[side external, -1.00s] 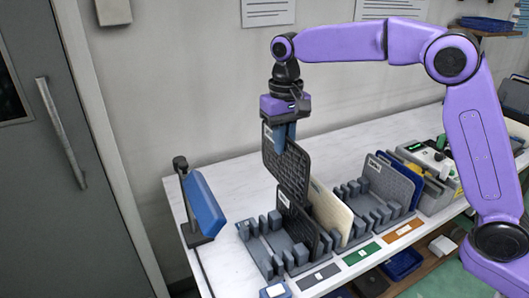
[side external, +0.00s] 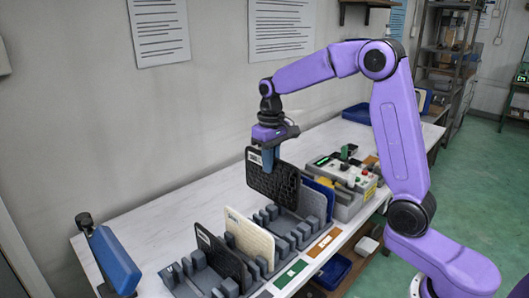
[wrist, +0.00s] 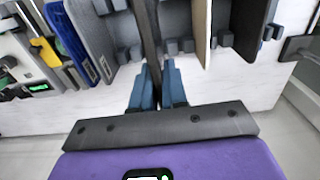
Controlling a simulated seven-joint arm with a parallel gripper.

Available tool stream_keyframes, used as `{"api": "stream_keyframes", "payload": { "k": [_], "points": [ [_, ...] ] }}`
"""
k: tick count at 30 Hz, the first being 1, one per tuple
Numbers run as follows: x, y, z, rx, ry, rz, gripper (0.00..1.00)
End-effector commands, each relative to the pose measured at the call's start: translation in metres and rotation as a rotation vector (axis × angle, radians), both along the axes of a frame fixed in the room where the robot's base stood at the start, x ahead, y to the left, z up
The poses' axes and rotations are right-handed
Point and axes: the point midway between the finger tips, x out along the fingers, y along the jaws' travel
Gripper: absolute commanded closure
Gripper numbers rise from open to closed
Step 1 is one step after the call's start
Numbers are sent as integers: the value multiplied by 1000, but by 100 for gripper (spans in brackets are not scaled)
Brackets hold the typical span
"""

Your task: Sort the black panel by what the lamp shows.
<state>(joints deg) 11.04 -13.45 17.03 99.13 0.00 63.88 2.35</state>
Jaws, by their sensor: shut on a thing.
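My gripper (side external: 268,160) is shut on the top edge of a black panel (side external: 273,187) with a white label. The panel hangs upright over the right slotted rack (side external: 284,222), between a cream panel (side external: 250,238) and a grey panel (side external: 313,205); I cannot tell if its lower edge touches the rack. In the wrist view the held panel (wrist: 150,35) stands edge-on between my fingers (wrist: 157,88). Another black panel (side external: 220,257) stands in the left rack. A control box (side external: 347,190) beyond the racks shows a green-lit patch; which lamp is lit is unclear.
A blue panel (side external: 324,190) stands behind the grey one. Orange (side external: 324,243) and green (side external: 291,274) labels lie along the table's front edge. A blue slab on a stand (side external: 116,260) is at the left. The table behind the racks (side external: 185,215) is clear.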

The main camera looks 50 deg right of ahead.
Motion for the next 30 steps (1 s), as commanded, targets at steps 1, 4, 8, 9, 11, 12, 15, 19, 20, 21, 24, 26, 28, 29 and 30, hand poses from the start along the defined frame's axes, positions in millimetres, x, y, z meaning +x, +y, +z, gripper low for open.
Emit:
{"api": "stream_keyframes", "payload": {
  "k": [1, 4, 8, 9, 11, 12, 15, 19, 20, 21, 24, 26, 28, 29, 30],
  "points": [
    [0, 0, -6, 0, 2, 0, 100],
    [0, 0, -12, 0, 1, 0, 100],
    [0, 0, -18, 0, 0, 0, 100],
    [0, 0, -20, 0, 1, 0, 100],
    [0, 0, -25, 0, 1, 0, 100],
    [0, 0, -28, 0, 2, 0, 100],
    [0, 0, -36, 0, 1, 0, 100],
    [0, 1, -48, 0, 2, 0, 100],
    [0, 1, -50, 0, 3, 0, 100],
    [0, 1, -54, 0, 2, 0, 100],
    [0, 1, -62, 0, 2, 0, 100],
    [-1, 1, -67, 0, 2, 0, 100],
    [0, 0, -73, 0, 1, 0, 100],
    [0, 0, -75, 0, 1, 0, 100],
    [0, 0, -79, 0, 2, -1, 100]
  ]
}}
